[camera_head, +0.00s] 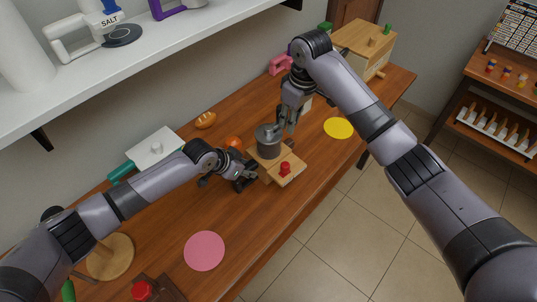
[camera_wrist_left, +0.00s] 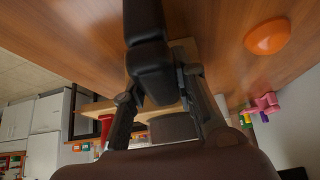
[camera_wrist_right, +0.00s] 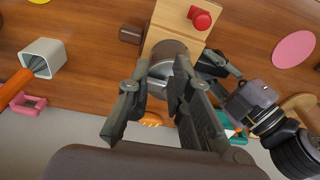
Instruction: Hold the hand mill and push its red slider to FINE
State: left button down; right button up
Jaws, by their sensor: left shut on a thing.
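The hand mill has a grey metal cylinder (camera_head: 268,141) on a light wooden base (camera_head: 286,173); both also show in the right wrist view, the cylinder (camera_wrist_right: 168,62) and the base (camera_wrist_right: 169,16). A red slider knob (camera_head: 285,168) stands on the base's front part and shows in the right wrist view (camera_wrist_right: 201,19). My left gripper (camera_head: 252,183) is shut on the mill at the base's left side; its exact contact is partly hidden. My right gripper (camera_head: 289,124) is open and empty, close by the cylinder's upper right. I cannot tell whether it touches the cylinder.
An orange bowl-like object (camera_head: 234,143) and a bread roll (camera_head: 205,120) lie behind the mill. A yellow disc (camera_head: 339,128) lies right, a pink disc (camera_head: 204,251) front left. A wooden box (camera_head: 364,48) stands far right. The table in front of the mill is narrow.

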jog(key=o, duration=0.4)
jog(key=w+r, duration=0.1)
jog(key=r, duration=0.2)
jog(key=w+a+r+t+y, duration=0.1)
jog(key=w+r, duration=0.1)
jog(key=r, duration=0.1)
jog(key=w+a+r+t+y, duration=0.1)
jog(key=r, duration=0.3)
jog(key=shift+w, duration=0.4)
jog(key=shift+c, duration=0.2)
jog(key=shift+f, duration=4.8)
jog(key=shift+c, duration=0.2)
grip_shut()
